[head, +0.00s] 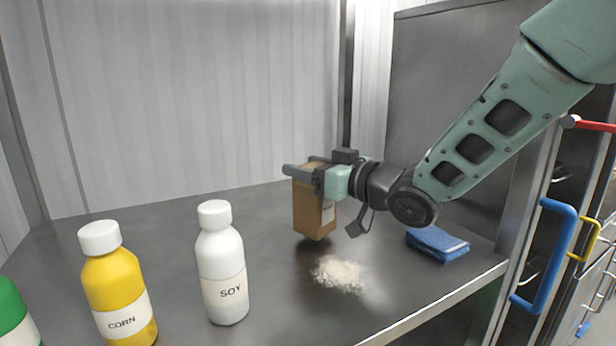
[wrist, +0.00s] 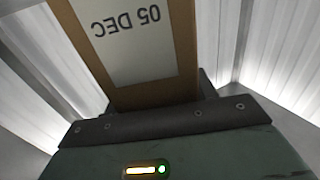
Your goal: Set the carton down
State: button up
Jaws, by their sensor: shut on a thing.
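A brown carton (head: 313,215) is held upright, slightly tilted, over the dark table in the head view. My gripper (head: 303,171) is shut on its upper part from the right side. Whether the carton's bottom touches the table or hangs just above it, I cannot tell. In the wrist view the carton (wrist: 183,60) stands between the fingers of my gripper (wrist: 155,110), and its white label reads "05 DEC" upside down. The carton's far side is hidden.
A pile of rice (head: 340,273) lies on the table (head: 270,300) just in front of the carton. A white SOY bottle (head: 222,265), a yellow CORN bottle (head: 118,290) and a green bottle (head: 14,315) stand left. The table behind the bottles is clear.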

jog(key=shift+f, duration=0.65)
jog(key=shift+f, duration=0.15)
jog(key=o, duration=1.6)
jog(key=shift+c, duration=0.2)
jog(key=b+v, duration=0.1)
jog(key=v, duration=1.1)
